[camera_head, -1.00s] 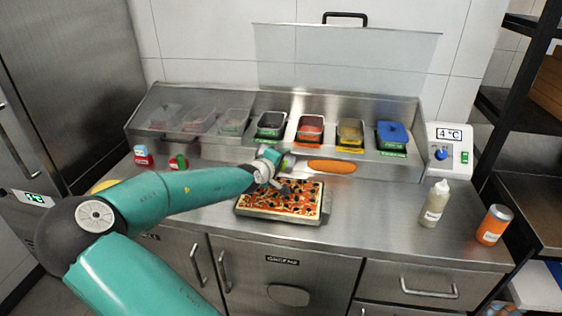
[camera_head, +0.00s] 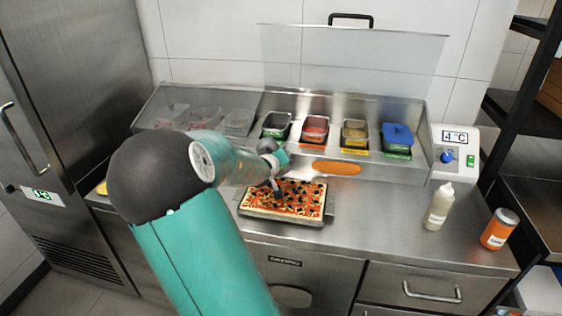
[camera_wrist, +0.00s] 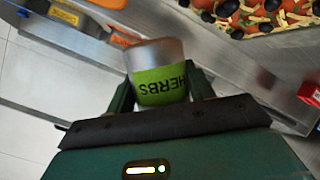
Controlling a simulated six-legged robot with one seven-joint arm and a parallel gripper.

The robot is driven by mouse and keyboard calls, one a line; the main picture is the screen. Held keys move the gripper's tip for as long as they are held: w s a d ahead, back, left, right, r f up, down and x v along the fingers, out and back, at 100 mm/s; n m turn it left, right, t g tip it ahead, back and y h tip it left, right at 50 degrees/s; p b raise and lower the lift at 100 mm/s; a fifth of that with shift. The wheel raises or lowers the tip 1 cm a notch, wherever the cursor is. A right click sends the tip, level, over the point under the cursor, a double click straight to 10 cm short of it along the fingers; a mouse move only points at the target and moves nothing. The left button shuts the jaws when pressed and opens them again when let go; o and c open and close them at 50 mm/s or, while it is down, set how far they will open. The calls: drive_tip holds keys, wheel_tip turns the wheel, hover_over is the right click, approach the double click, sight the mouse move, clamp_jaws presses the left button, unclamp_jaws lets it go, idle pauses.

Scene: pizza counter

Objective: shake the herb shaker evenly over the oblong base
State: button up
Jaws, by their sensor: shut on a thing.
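The oblong base (camera_head: 299,213) is a rectangular pizza with red sauce and dark toppings, lying on a metal tray on the counter. A corner of it also shows at the top right of the wrist view (camera_wrist: 245,14). My gripper (camera_head: 275,178) is above the base's left back part in the head view. In the wrist view my gripper (camera_wrist: 163,98) is shut on the herb shaker (camera_wrist: 160,78), a jar with a green HERBS label and a metallic end. Its lettering looks upside down.
An orange oval thing (camera_head: 337,168) lies behind the base, before a row of topping bins (camera_head: 315,129), one with a blue lid. A squeeze bottle (camera_head: 438,206) and an orange-labelled jar (camera_head: 498,229) stand at the right. Counter between base and bottle is clear.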

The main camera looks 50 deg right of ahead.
drive_tip(key=shift+w+a+r+m+t+y, duration=0.1)
drive_tip(key=shift+w+m+t+y, duration=0.1)
drive_tip(key=shift+m+t, duration=0.25)
drive_tip(key=shift+w+a+r+m+t+y, duration=0.1)
drive_tip(key=shift+w+m+t, duration=0.1)
drive_tip(key=shift+m+t, duration=0.25)
drive_tip(key=shift+w+m, duration=0.2)
drive_tip(key=shift+m, duration=0.1)
drive_tip(key=shift+a, duration=0.1)
drive_tip(key=shift+f, duration=0.1)
